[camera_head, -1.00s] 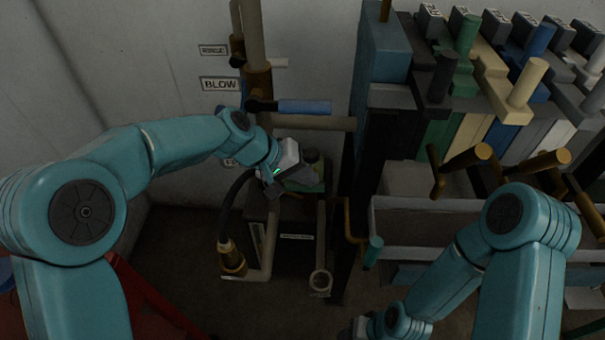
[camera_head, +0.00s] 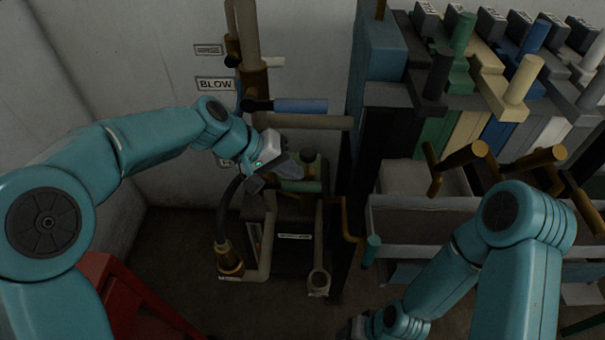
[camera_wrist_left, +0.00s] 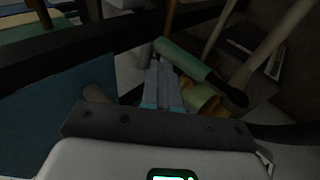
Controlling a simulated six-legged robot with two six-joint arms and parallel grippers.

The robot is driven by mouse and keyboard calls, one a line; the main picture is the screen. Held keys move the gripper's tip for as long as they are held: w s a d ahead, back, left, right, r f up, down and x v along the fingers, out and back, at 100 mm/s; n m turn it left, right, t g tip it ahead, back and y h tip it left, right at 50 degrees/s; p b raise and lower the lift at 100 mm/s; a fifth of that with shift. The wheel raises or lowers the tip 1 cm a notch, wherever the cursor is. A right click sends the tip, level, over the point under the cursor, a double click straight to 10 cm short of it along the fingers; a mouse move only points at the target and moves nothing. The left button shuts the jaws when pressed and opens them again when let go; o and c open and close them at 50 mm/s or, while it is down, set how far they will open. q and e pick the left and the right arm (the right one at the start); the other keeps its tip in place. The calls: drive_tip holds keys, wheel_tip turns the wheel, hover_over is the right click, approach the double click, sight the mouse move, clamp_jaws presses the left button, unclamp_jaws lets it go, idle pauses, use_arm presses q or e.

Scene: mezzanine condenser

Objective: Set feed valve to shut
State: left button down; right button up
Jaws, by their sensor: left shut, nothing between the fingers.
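A green lever handle (camera_head: 300,186) with a dark end lies roughly level, low on the pipework; I take it for the feed valve's handle. It also shows in the left wrist view (camera_wrist_left: 185,58), beside a brass-coloured body (camera_wrist_left: 205,98). The label left of it is mostly hidden by my left arm. My left gripper (camera_head: 294,170) is shut and empty, just above and behind the handle in the head view. Its fingertips (camera_wrist_left: 160,68) appear close to the handle; I cannot tell if they touch. Only part of my right gripper (camera_head: 360,326) shows at the bottom edge.
Above are a blue lever (camera_head: 300,106) by the BLOW label (camera_head: 215,84) and a white lever (camera_head: 270,62) by the RINSE label (camera_head: 208,49). A black hose (camera_head: 225,210) hangs left. A rack of coloured blocks (camera_head: 480,120) fills the right. A red object (camera_head: 120,300) stands lower left.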

use_arm(q)
drive_tip(key=v, duration=1.2)
drive_tip(key=shift+p, duration=0.45)
drive_tip(key=shift+s+a+r, duration=0.1)
drive_tip(key=shift+s, duration=0.05)
